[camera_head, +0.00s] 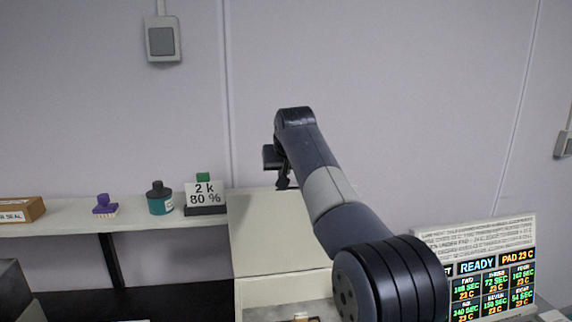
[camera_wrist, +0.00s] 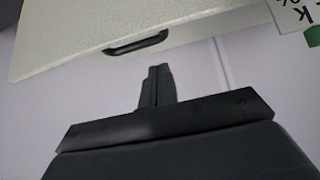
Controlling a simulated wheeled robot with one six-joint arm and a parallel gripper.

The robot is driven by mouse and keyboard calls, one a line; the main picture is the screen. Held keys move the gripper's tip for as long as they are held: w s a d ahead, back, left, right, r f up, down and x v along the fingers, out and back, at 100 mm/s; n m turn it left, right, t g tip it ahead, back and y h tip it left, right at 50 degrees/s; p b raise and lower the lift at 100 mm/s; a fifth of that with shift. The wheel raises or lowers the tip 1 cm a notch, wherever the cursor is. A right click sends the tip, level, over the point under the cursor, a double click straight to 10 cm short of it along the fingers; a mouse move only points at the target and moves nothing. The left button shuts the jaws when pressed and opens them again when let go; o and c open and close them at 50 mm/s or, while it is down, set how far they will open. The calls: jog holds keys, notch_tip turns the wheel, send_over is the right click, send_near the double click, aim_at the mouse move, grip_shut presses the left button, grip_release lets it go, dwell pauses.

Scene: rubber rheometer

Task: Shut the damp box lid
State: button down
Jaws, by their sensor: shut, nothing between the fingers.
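The damp box is cream; its large pale panel, seemingly the lid (camera_head: 270,225), stands in the middle of the head view, partly hidden by my arm. It appears raised, with its far edge close to the wall, but I cannot tell its exact angle. In the wrist view the lid (camera_wrist: 60,38) fills the top, with a black bar handle (camera_wrist: 137,43) near its edge. My gripper (camera_head: 284,184) is shut and empty at the lid's far edge. In the wrist view my gripper (camera_wrist: 157,72) is just below the handle, seemingly apart from it.
A wall shelf (camera_head: 60,218) at left holds a brown box (camera_head: 22,209), a purple stamp (camera_head: 105,205), a teal bottle (camera_head: 160,200) and a "2 k 80 %" sign (camera_head: 205,195). A display (camera_head: 490,275) reading READY stands at right. The wall is close behind.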

jog(key=x, duration=0.3)
jog(key=shift+w+f, duration=0.15)
jog(key=shift+f, duration=0.05)
jog(key=s, duration=0.2)
jog(key=s+b, duration=0.1)
jog(key=shift+d, duration=0.25)
jog(key=shift+s+f, duration=0.15)
jog(key=shift+s, duration=0.05)
jog(key=shift+s+d, duration=0.1)
jog(key=shift+s, duration=0.25)
jog(key=shift+d, duration=0.1)
